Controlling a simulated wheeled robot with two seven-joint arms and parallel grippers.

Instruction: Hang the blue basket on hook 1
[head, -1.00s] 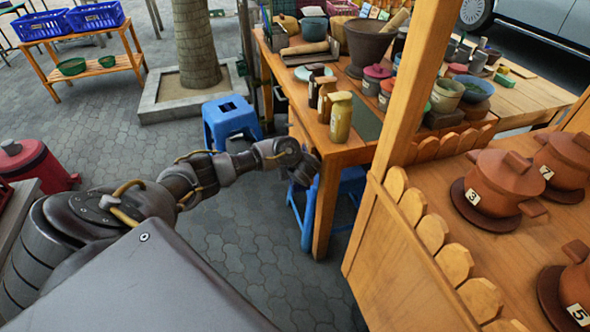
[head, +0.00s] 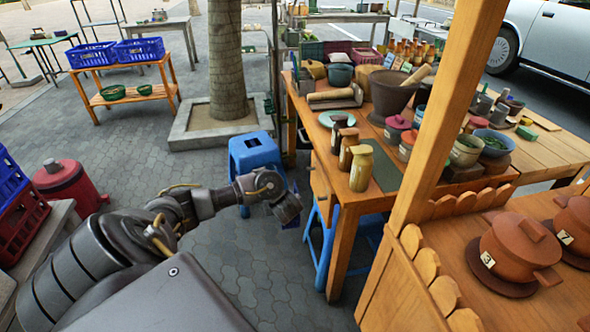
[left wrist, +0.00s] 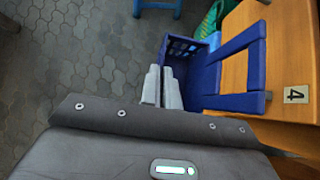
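The blue basket (left wrist: 205,75) is beside the gripper in the left wrist view, with its handle bars toward the right. My left gripper (left wrist: 162,88) has its two pale fingers close together at the basket's near left wall, apparently pinching it. In the head view my left gripper (head: 287,207) hangs left of the table leg, with only slivers of dark blue showing around it. No hook marked 1 can be made out. A label 4 (left wrist: 296,95) shows on wood at the right of the wrist view. My right gripper is out of view.
The wooden table (head: 345,210) bears jars (head: 361,168) and a mortar (head: 391,92). Blue stools (head: 254,154) stand on the paving beside and under it. A post (head: 448,110) and the stall with lidded pots (head: 518,246) stand at right. Paving left of the table is open.

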